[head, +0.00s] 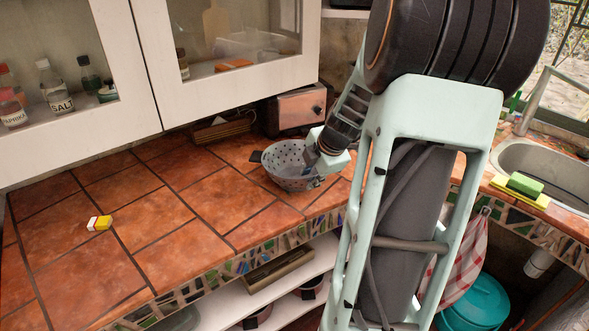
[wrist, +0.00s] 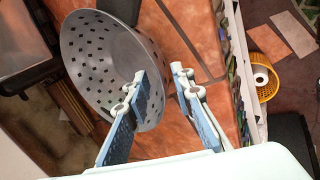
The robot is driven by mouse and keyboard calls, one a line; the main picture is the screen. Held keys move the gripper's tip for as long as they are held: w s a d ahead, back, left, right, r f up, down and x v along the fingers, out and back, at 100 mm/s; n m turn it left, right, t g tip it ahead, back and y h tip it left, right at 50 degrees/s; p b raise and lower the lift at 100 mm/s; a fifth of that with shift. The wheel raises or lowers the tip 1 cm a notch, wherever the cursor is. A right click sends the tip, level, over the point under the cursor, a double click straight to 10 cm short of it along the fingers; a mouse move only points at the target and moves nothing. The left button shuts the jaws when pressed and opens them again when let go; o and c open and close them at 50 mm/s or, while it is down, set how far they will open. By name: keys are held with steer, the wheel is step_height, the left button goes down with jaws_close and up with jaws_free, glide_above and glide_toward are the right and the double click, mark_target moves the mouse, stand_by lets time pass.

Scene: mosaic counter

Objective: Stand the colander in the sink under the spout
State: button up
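The grey perforated colander (head: 284,160) sits on the tiled counter, toward the back. It also fills the upper left of the wrist view (wrist: 95,50), where its inside and rim show. My gripper (wrist: 160,82) is open, with one finger over the colander's inside and the other just outside its right rim, so the rim lies between them. I cannot tell whether either finger touches it. In the head view, my gripper (head: 318,170) is at the colander's right side. The sink (head: 550,165) is at the far right, partly cut off, with the grey spout (head: 540,95) behind it.
A toaster (head: 297,110) stands behind the colander. A yellow-and-white block (head: 99,223) lies on the left counter. A green sponge on a yellow cloth (head: 520,190) lies at the sink's near edge. Wall cabinets (head: 225,90) overhang the back. The left counter is mostly clear.

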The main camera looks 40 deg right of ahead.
steer(key=shift+x, duration=0.9)
steer(key=shift+d, duration=0.1)
jaws_close()
steer(key=shift+r, duration=0.1)
